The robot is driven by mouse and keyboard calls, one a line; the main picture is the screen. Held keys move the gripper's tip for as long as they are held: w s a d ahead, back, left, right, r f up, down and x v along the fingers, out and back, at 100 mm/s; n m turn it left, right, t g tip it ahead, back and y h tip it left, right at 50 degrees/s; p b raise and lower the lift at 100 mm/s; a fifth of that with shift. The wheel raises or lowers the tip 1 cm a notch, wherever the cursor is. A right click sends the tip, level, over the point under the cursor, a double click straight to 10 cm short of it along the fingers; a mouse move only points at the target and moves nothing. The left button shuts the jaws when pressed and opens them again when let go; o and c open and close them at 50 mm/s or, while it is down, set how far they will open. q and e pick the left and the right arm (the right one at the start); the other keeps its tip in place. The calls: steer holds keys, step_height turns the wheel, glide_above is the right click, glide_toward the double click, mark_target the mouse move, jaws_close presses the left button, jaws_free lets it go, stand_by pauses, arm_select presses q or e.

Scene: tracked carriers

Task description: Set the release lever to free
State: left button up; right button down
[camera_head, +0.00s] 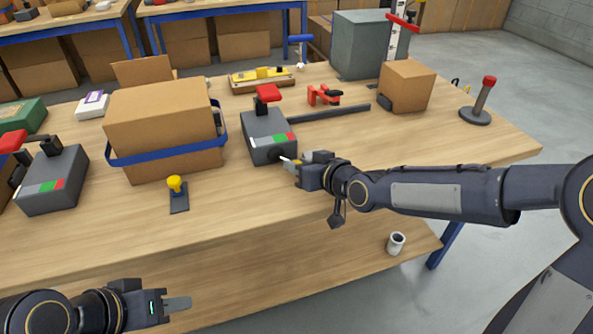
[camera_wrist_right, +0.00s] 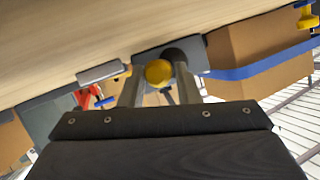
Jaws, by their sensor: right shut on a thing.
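The grey box (camera_head: 268,140) with a red top handle and a green, white and red strip stands mid-table. My right gripper (camera_head: 291,161) is at its front right side. In the right wrist view, a yellow ball knob (camera_wrist_right: 158,72) lies between the fingers of the right gripper (camera_wrist_right: 160,80), which is shut on it. Behind the knob is a round black hub on a dark face (camera_wrist_right: 150,52). The lever's shaft is mostly hidden, so its exact setting cannot be told. My left gripper (camera_head: 178,304) is at the bottom left, away from everything; its finger gap does not show.
A cardboard box with a blue band (camera_head: 165,120) stands left of the grey box. A yellow-knobbed stand (camera_head: 175,186) is in front of it. A second grey box (camera_head: 52,180) stands far left. A white cup (camera_head: 396,243) is on the lower shelf. The front right tabletop is clear.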

steer(key=shift+w+d+r, duration=0.1)
steer(key=shift+w+d, duration=0.4)
steer(key=shift+d, duration=0.05)
steer(key=c, duration=1.2)
jaws_free()
steer(key=shift+s+a, duration=0.1)
steer(key=p+v, duration=0.1)
steer(key=v, duration=0.5)
steer(key=shift+r+p, duration=0.1)
steer(key=shift+p, duration=0.25)
steer(key=shift+p+v, duration=0.3)
steer(key=shift+v, duration=0.45)
steer(key=shift+s, duration=0.1)
